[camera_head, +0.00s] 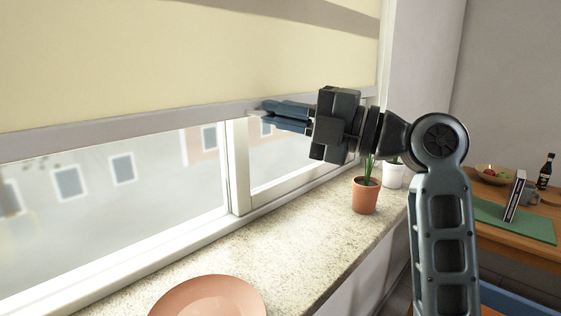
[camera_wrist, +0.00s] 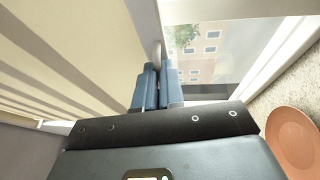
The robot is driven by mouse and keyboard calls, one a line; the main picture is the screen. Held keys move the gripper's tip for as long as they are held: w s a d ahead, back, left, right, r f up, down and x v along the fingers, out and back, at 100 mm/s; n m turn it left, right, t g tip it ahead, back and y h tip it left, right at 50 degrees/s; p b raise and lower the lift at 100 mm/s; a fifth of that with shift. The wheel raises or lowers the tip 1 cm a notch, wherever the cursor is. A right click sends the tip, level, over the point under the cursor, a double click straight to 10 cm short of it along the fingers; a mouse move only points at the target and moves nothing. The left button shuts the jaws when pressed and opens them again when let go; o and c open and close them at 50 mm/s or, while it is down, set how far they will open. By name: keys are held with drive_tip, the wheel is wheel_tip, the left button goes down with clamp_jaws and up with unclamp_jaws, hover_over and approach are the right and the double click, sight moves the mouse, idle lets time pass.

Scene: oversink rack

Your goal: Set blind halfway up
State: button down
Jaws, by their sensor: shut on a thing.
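The cream roller blind (camera_head: 190,60) hangs over the upper part of the window, with a pale grey bottom bar (camera_head: 120,132) along its lower edge. Below the bar the window glass is uncovered. In the wrist view the blind (camera_wrist: 75,50) fills the left side, and the gripper's two blue fingers (camera_wrist: 156,75) lie close together at the bar's edge. The exact grip point is partly hidden by the fingers.
A speckled stone sill (camera_head: 290,240) runs below the window. On it are a terracotta plate (camera_head: 210,298), a potted plant (camera_head: 366,193) and a white pot (camera_head: 393,174) behind it. A wooden table (camera_head: 540,245) with a green mat and several items stands at right.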

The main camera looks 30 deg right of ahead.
wheel_tip(320, 180, up, 20)
drive_tip(key=p, duration=0.3)
drive_tip(key=shift+p, duration=0.3)
drive_tip(key=c, duration=1.3)
unclamp_jaws()
drive_tip(key=shift+o, duration=0.2)
drive_tip(key=r+b+v, duration=0.1)
drive_tip(key=v, duration=0.6)
drive_tip(key=shift+s+d+f+b, duration=0.2)
drive_tip(key=shift+s+f+b, duration=0.1)
drive_tip(key=shift+f+b, duration=0.15)
